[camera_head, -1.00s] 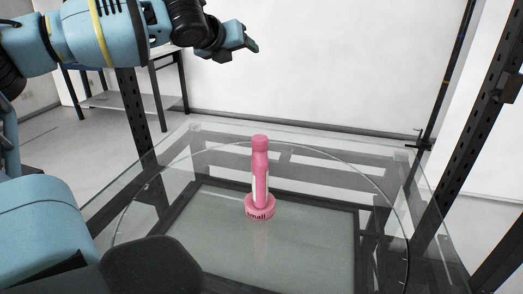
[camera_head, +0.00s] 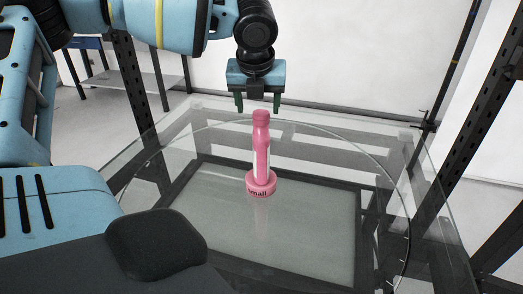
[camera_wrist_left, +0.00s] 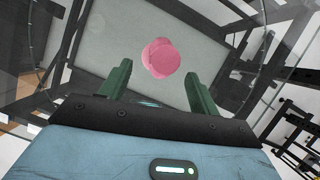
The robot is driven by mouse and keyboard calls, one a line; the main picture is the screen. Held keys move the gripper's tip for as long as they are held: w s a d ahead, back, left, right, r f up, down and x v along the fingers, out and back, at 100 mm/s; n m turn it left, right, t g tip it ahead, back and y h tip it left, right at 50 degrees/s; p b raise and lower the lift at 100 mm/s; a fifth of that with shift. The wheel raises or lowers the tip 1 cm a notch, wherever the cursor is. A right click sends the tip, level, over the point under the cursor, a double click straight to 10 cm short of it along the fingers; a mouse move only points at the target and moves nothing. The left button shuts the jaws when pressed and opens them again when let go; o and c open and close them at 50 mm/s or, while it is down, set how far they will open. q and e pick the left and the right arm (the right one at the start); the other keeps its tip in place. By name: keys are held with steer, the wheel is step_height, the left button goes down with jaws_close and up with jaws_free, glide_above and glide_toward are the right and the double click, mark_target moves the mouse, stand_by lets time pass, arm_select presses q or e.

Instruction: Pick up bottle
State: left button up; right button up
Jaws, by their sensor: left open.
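In the left wrist view the bottle (camera_wrist_left: 161,56) is seen from above. It shows beyond and between the two green fingers (camera_wrist_left: 158,78), apart from both. My right gripper is not in view.
The turntable sits in a dark metal frame with black posts (camera_head: 455,130) at the right and left. A side table (camera_head: 125,75) stands at the back left, before a white wall (camera_head: 350,60). The glass around the bottle is clear.

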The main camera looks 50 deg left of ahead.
mark_target(261, 113)
arm_select(q)
steer(key=shift+w+x, duration=0.2)
steer(key=shift+x, duration=1.05)
steer(key=shift+w+x, duration=0.2)
steer(key=shift+x, duration=1.1)
steer(key=shift+r, duration=0.1)
steer(key=shift+c, duration=0.4)
jaws_close()
